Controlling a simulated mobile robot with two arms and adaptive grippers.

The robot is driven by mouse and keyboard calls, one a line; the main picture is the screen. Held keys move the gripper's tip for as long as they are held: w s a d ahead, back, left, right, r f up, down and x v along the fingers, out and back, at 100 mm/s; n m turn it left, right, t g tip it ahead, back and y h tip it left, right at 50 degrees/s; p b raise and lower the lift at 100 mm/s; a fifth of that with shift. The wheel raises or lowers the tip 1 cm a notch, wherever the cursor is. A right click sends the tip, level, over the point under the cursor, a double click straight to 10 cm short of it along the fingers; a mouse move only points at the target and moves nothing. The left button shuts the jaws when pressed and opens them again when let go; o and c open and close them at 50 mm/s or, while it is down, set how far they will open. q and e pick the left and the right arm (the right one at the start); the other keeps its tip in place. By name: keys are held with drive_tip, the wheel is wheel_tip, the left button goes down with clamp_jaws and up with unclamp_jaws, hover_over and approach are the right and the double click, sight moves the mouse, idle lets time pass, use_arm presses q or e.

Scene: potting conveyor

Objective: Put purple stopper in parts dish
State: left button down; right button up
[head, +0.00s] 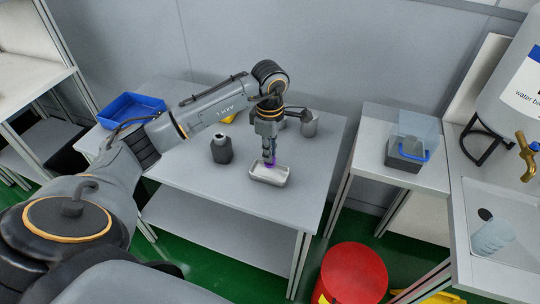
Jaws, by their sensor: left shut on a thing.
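My left gripper (268,158) points down over the middle of the grey table. It is shut on the purple stopper (271,163), of which only a small part shows between the fingers. The parts dish (268,181), a small pale rectangular dish, stands on the table directly below. The stopper appears over the dish's back edge. I cannot tell whether it touches the dish. My right gripper is not in view.
A dark bottle (221,149) stands left of the dish. A grey metal cup (309,124) stands behind to the right. A blue tray (131,109) lies at the table's back left. A red bin (353,274) stands on the floor in front.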

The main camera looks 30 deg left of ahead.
use_arm(q)
drive_tip(key=shift+w+a+f, duration=0.1)
drive_tip(key=shift+w+f, duration=0.2)
drive_tip(key=shift+w+a+f, duration=0.25)
drive_tip(key=shift+f, duration=0.2)
wheel_tip(320, 180, down, 2)
drive_tip(key=shift+s+d+f+p, duration=0.1)
drive_tip(key=shift+p, duration=0.7)
drive_tip(key=shift+f, duration=0.35)
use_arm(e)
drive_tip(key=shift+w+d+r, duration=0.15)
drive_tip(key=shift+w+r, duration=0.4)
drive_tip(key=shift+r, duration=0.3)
use_arm(q)
drive_tip(key=shift+f, duration=0.1)
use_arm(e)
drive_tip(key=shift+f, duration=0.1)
use_arm(q)
drive_tip(key=shift+f+b, duration=0.2)
drive_tip(key=shift+b, duration=0.15)
drive_tip(key=c, duration=1.3)
unclamp_jaws()
drive_tip(key=shift+r, duration=0.1)
drive_tip(key=shift+c, duration=0.2)
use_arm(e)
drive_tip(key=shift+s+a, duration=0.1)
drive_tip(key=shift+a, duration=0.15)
